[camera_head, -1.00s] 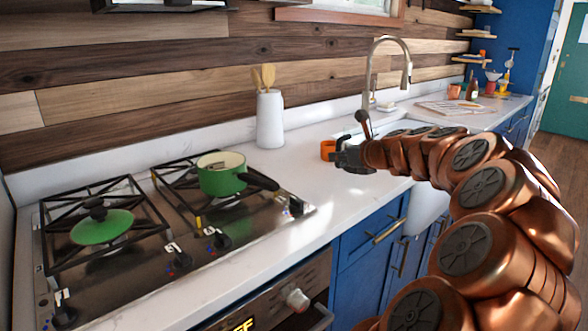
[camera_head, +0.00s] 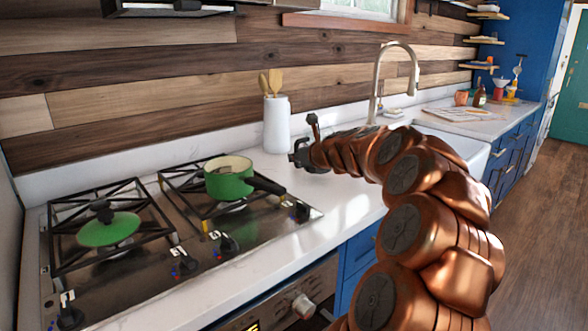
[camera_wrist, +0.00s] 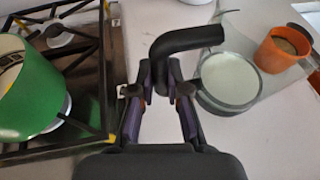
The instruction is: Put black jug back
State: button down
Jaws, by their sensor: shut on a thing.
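The black jug (camera_wrist: 207,101) shows in the wrist view as a dark round rim with a pale inside, to the right of my fingertips. A thick black bent handle (camera_wrist: 188,40) runs from between my fingers up and to the right. My gripper (camera_wrist: 160,92) is shut on this handle; the exact contact is partly hidden by the fingers. In the head view my gripper (camera_head: 303,156) is over the white counter, right of the stove and near the white canister. The jug cannot be made out clearly there.
A green lid (camera_head: 108,230) lies on the left burner. A white utensil canister (camera_head: 277,123) stands close behind my gripper. An orange cup (camera_wrist: 283,48) is beside the jug. The front counter is clear.

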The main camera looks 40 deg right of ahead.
aim_at(295, 167)
jog(key=shift+w+a+f+b, duration=0.1)
jog(key=shift+w+f+b, duration=0.15)
jog(key=shift+f, duration=0.65)
jog(key=shift+w+a+f+b, duration=0.1)
jog(key=shift+w+f+b, duration=0.15)
jog(key=shift+f, duration=0.65)
jog(key=c, duration=1.2)
grip_release()
jog(key=shift+f, duration=0.1)
jog(key=shift+o, duration=0.2)
jog(key=shift+s+r, duration=0.2)
jog(key=shift+r, duration=0.05)
jog(key=p+v, duration=0.1)
jog(key=v, duration=1)
jog(key=shift+s, duration=0.3)
